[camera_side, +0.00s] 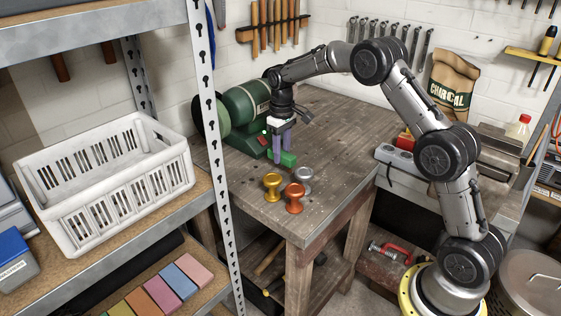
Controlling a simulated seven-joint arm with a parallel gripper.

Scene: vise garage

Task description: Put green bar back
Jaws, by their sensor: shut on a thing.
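The green bar (289,159) is a small bright green block at the tips of my gripper (281,156). My gripper points down over the wooden workbench (335,120) and is shut on the bar. The bar is low, close to the bench top; I cannot tell whether it touches the wood. Part of the bar is hidden by the fingers.
Gold (272,185), orange (294,197) and silver (304,178) knob-shaped pieces stand just in front of the bar. A green bench grinder (243,110) is behind my gripper to the left. A white crate (105,180) and several coloured blocks (160,293) are on the left shelves.

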